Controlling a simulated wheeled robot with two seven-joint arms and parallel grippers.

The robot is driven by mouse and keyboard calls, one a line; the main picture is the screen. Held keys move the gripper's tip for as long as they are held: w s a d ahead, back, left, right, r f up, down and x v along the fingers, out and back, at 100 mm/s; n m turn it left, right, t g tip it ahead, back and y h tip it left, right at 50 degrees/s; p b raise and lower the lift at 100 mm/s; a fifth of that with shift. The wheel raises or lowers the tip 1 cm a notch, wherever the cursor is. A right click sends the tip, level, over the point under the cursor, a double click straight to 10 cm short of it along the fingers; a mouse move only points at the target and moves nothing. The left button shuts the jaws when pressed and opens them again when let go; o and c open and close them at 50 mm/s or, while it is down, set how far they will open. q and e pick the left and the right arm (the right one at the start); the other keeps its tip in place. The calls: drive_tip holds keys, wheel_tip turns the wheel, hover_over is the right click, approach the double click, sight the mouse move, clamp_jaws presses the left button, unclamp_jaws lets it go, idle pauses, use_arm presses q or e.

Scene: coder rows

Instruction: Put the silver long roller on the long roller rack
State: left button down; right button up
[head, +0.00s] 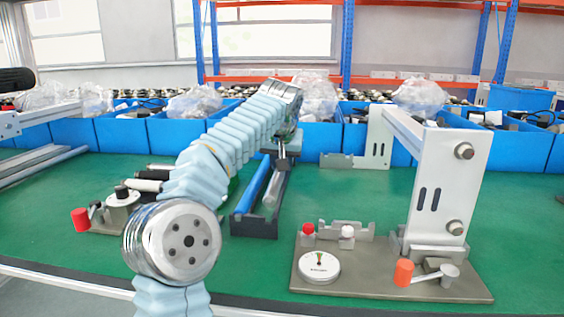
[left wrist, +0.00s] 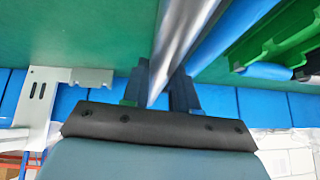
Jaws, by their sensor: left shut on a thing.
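The silver long roller (head: 272,190) is at the right side of a dark long tray-like rack (head: 254,228), beside a blue roller (head: 252,186). My left gripper (head: 283,158) is above the far part of the rack, shut on the silver roller. In the left wrist view the silver roller (left wrist: 183,35) runs between the two fingers (left wrist: 160,92), with the blue roller (left wrist: 228,32) alongside. I cannot tell whether the silver roller rests in the rack or is slightly above it. My right gripper is not in view.
A fixture with a white upright plate (head: 448,180) and grey base (head: 390,282) stands at the right. A smaller fixture with a red knob (head: 81,221) is at the left, partly behind my arm. Blue bins (head: 523,147) line the back. Green mat (head: 330,190) is clear between rack and fixture.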

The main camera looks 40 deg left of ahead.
use_arm(q)
drive_tip(key=shift+f, duration=0.1)
idle(0.4)
drive_tip(key=shift+f+b, duration=0.5)
drive_tip(key=shift+f, duration=0.2)
drive_tip(key=shift+f, duration=0.1)
drive_tip(key=shift+f, duration=0.3)
idle(0.3)
drive_tip(key=shift+f+b, duration=0.35)
drive_tip(key=shift+b, duration=0.05)
drive_tip(key=shift+f, duration=0.2)
